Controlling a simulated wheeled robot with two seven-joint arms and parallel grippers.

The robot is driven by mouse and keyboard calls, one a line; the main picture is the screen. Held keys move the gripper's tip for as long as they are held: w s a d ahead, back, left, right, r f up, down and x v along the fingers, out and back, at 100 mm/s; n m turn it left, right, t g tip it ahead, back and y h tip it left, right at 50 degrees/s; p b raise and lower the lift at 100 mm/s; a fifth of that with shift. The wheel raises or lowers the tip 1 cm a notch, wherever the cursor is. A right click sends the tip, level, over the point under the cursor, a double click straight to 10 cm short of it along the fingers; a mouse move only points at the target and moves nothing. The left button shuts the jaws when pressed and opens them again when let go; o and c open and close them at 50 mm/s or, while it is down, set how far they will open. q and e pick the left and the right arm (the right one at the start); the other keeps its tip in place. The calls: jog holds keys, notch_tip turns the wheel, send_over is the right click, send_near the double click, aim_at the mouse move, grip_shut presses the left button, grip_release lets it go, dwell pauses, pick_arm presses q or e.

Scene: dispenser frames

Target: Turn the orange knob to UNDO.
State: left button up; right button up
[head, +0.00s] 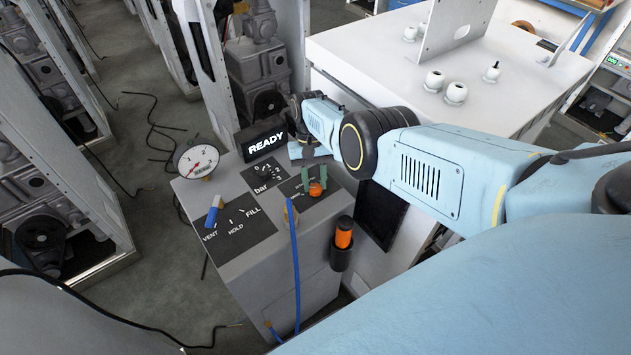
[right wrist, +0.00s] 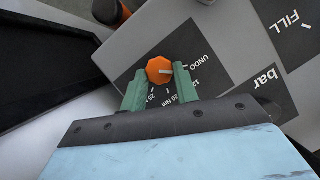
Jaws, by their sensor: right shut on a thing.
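The orange knob (right wrist: 157,68) sits on a dark label panel on the grey console; in the head view it (head: 315,189) shows at the panel's front. My right gripper (right wrist: 160,78) has its two green fingers on either side of the knob and is shut on it; the gripper also shows in the head view (head: 314,177). In the right wrist view the knob's white mark points right, toward the side with the UNDO label (right wrist: 197,63) and a partly hidden "12" label. I cannot tell exactly which tick it meets. My left gripper is out of view.
The console also bears a blue-handled VENT/HOLD/FILL selector (head: 213,214), a bar panel (head: 264,178), a round gauge (head: 198,161) and a READY sign (head: 264,143). A blue hose (head: 294,260) runs down the front beside an orange-and-black handle (head: 343,239) in a holder.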

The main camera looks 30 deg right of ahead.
jog(key=shift+a+f+n+h, duration=0.1)
jog(key=shift+n+h, duration=0.3)
jog(key=shift+n, duration=0.6)
jog(key=o, duration=1)
jog(key=shift+b+v, duration=0.55)
jog(key=shift+v, duration=6.2)
jog(key=shift+w, duration=0.1)
